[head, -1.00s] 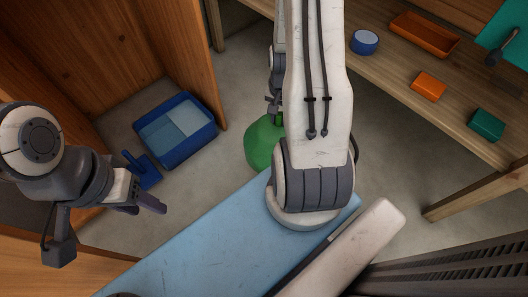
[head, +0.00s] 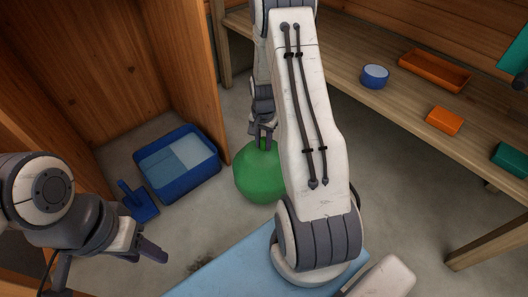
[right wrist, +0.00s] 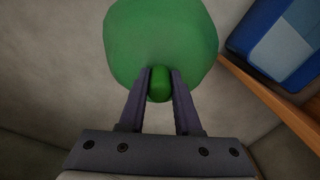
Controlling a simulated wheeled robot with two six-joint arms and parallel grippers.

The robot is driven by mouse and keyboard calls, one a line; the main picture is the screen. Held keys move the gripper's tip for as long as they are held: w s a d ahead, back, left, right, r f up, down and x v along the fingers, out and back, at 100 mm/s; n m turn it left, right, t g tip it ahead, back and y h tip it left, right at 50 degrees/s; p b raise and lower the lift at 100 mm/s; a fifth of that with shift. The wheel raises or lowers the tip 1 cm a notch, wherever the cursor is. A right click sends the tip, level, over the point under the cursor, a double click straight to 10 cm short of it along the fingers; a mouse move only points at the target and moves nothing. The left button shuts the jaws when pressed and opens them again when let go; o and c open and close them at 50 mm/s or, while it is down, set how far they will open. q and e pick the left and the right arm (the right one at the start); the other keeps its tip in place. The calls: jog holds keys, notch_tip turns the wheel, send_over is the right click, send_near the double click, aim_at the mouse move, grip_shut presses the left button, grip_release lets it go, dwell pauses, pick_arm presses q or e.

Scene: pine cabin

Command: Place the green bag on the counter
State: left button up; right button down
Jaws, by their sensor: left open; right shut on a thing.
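The green bag (head: 258,176) is a rounded sack below my right gripper (head: 263,141) in the head view, partly hidden by my right arm. In the right wrist view the bag (right wrist: 160,35) fills the top middle, and the two fingers of the right gripper (right wrist: 160,88) are shut on its small knob-like top. I cannot tell whether the bag touches the floor. My left gripper (head: 155,252) is open and empty at the lower left. The wooden counter (head: 334,59) runs along the right side.
On the counter are a blue bowl (head: 375,76), an orange tray (head: 436,70), an orange block (head: 445,121) and a green box (head: 511,159). A blue bin (head: 178,163) and a blue dustpan (head: 138,201) are on the floor at left. Bare counter lies left of the bowl.

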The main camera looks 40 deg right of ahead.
aim_at(264, 149)
notch_tip(264, 149, down, 4)
jog(key=b, duration=0.2)
jog(key=shift+b, duration=0.3)
jog(key=shift+r, duration=0.15)
jog(key=c, duration=1)
grip_release()
jog(key=o, duration=0.4)
